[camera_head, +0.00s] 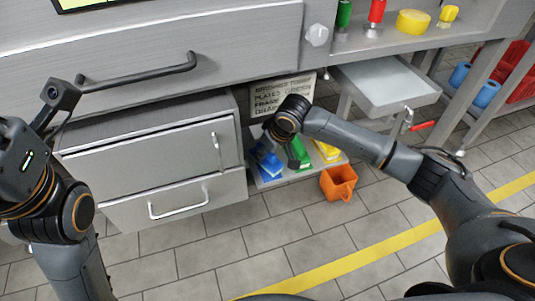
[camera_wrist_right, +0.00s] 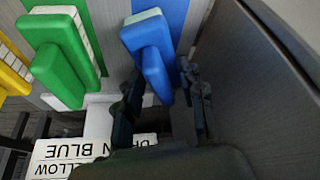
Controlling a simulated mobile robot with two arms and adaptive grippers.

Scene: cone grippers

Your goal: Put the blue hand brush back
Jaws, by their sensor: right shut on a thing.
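The blue hand brush (camera_head: 268,163) is at the left end of a low rack under the counter, partly hidden by my right gripper (camera_head: 262,136). In the right wrist view the blue brush (camera_wrist_right: 146,50) lies over a blue strip, its handle end between the dark fingers of my right gripper (camera_wrist_right: 160,98). That gripper is shut on the brush; whether the brush rests on the rack I cannot tell. My left arm is at the left of the head view, its fingertips out of sight.
A green brush (camera_wrist_right: 65,60) and a yellow one (camera_wrist_right: 10,72) sit beside the blue one. A grey cabinet (camera_head: 150,165) stands close on the left. A lettered sign (camera_head: 282,96) is behind the rack. An orange jug (camera_head: 338,184) is on the floor in front.

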